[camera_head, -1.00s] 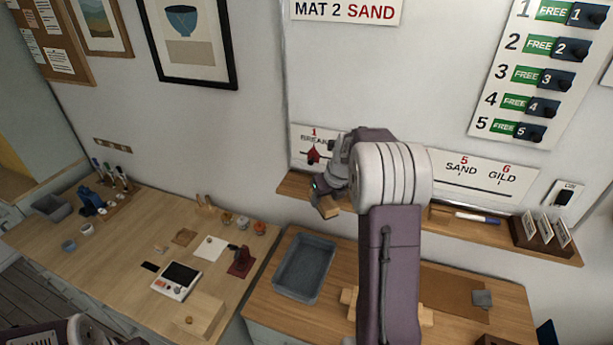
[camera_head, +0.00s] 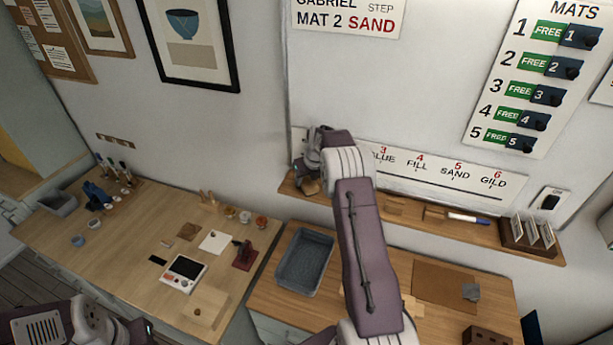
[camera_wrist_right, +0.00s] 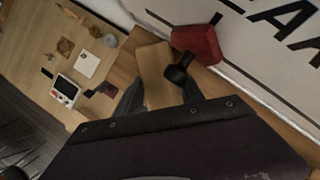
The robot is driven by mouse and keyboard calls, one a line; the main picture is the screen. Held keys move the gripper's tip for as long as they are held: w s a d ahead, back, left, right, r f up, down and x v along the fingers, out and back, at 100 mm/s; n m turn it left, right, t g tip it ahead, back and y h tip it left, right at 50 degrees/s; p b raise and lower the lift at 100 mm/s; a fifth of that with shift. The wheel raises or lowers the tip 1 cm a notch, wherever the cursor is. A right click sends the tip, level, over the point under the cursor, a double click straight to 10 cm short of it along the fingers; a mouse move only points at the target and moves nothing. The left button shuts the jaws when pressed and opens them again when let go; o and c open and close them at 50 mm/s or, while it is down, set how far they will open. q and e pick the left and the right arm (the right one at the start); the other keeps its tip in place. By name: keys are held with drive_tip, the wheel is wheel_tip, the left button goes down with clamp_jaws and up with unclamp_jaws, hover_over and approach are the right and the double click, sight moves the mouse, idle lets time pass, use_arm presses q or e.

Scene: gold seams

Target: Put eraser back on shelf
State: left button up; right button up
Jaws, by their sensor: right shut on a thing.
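My right gripper (camera_head: 308,180) is at the left end of the wooden shelf (camera_head: 410,208) under the whiteboard. It is shut on a light wooden block, the eraser (camera_head: 312,188). In the right wrist view the eraser (camera_wrist_right: 154,68) sits between the dark fingers, close beside a red piece (camera_wrist_right: 198,44) at the board. I cannot tell whether the eraser touches the shelf. My left arm shows at the bottom left of the head view; its gripper (camera_head: 140,332) is only partly seen and its jaws are unclear.
A grey tray (camera_head: 305,262) lies on the bench below. The left bench holds a small device (camera_head: 183,273) and several small items. The lettered strip (camera_head: 450,172) is above the shelf.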

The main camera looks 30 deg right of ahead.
drive_tip(key=shift+s, duration=0.15)
drive_tip(key=o, duration=1.1)
drive_tip(key=shift+o, duration=0.5)
drive_tip(key=shift+f, duration=0.15)
drive_tip(key=b+v, duration=0.3)
drive_tip(key=v, duration=0.9)
